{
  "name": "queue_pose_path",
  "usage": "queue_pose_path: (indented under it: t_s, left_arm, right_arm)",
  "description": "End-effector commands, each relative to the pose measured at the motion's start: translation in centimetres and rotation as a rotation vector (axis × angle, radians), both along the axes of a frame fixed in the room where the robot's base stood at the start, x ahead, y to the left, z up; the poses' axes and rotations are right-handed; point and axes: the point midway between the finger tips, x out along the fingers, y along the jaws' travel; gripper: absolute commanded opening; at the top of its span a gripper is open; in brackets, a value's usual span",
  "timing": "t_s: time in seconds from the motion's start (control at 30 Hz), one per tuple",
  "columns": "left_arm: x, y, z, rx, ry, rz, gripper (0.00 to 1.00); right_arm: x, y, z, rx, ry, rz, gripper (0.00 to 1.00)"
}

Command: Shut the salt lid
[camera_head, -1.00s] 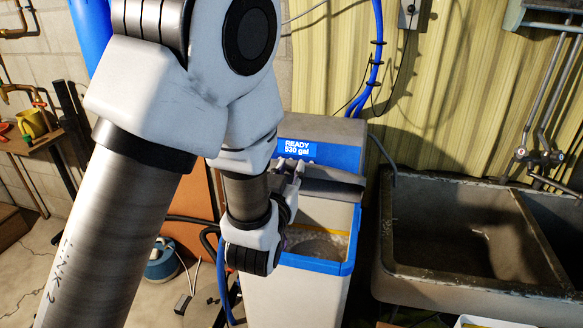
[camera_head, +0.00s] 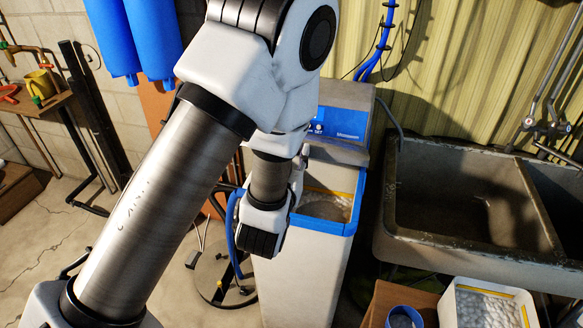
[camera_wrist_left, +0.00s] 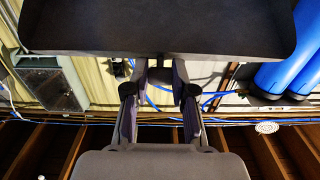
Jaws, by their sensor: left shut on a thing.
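The white water softener cabinet (camera_head: 300,275) has a blue rim and an open top, with pale contents (camera_head: 326,207) inside. Its dark grey salt lid (camera_head: 340,152) stands raised at the back of the opening, below the blue control panel (camera_head: 342,124). My left arm comes over from the left, and its wrist hides part of the lid and opening. My left gripper (camera_head: 298,167) is at the lid's left part, mostly hidden. In the left wrist view its fingers (camera_wrist_left: 160,75) close at the edge of the dark lid (camera_wrist_left: 160,28). My right gripper is not in view.
A grey double sink (camera_head: 470,235) stands close on the right. A white bucket (camera_head: 487,305) and a blue cup (camera_head: 402,318) are at the lower right. A blue hose (camera_head: 233,235) runs down the cabinet's left side.

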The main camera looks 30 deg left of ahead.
Motion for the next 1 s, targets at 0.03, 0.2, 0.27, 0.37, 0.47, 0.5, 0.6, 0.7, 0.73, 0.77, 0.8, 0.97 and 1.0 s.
queue_pose_path:
  t_s: [0.03, 0.2, 0.27, 0.37, 0.47, 0.5, 0.6, 0.7, 0.73, 0.77, 0.8, 0.97, 1.0]
  left_arm:
    - [0.0, 0.0, 0.1, -0.001, 0.007, 0.000, 0.03]
    - [-0.3, -0.1, -0.4, -0.001, 0.007, -0.001, 0.03]
    - [-0.4, -0.1, -0.6, -0.001, 0.007, -0.002, 0.03]
    - [-0.7, -0.2, -0.9, 0.000, 0.007, -0.003, 0.03]
    - [-1.0, -0.2, -1.1, 0.000, 0.007, -0.003, 0.02]
    - [-1.2, -0.3, -1.2, 0.000, 0.007, -0.003, 0.03]
    - [-1.5, -0.4, -2.5, 0.002, 0.006, -0.005, 0.03]
    - [-1.9, -0.5, -3.5, 0.002, 0.005, -0.005, 0.03]
    - [-2.1, -0.5, -3.7, 0.001, 0.004, -0.005, 0.03]
    - [-2.2, -0.6, -3.9, 0.001, 0.004, -0.005, 0.03]
    - [-2.4, -0.6, -4.2, 0.002, 0.005, -0.005, 0.03]
    - [-2.7, -0.7, -4.4, 0.002, 0.003, -0.005, 0.03]
    - [-2.7, -0.7, -4.3, 0.001, 0.002, -0.005, 0.03]
  right_arm:
    - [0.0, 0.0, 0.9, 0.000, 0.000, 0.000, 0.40]
    - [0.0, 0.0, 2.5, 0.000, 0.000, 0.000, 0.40]
    - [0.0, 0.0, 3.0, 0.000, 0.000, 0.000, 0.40]
    - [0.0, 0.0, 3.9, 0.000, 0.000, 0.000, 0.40]
    - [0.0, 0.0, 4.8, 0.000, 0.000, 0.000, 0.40]
    - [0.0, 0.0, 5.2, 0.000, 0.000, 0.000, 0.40]
    - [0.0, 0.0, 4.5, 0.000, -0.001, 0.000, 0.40]
    - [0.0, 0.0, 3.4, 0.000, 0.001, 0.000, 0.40]
    - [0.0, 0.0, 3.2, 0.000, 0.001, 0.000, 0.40]
    - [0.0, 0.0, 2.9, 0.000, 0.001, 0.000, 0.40]
    - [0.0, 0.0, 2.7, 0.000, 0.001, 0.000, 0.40]
    - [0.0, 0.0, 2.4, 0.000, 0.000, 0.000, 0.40]
    - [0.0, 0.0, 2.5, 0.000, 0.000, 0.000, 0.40]
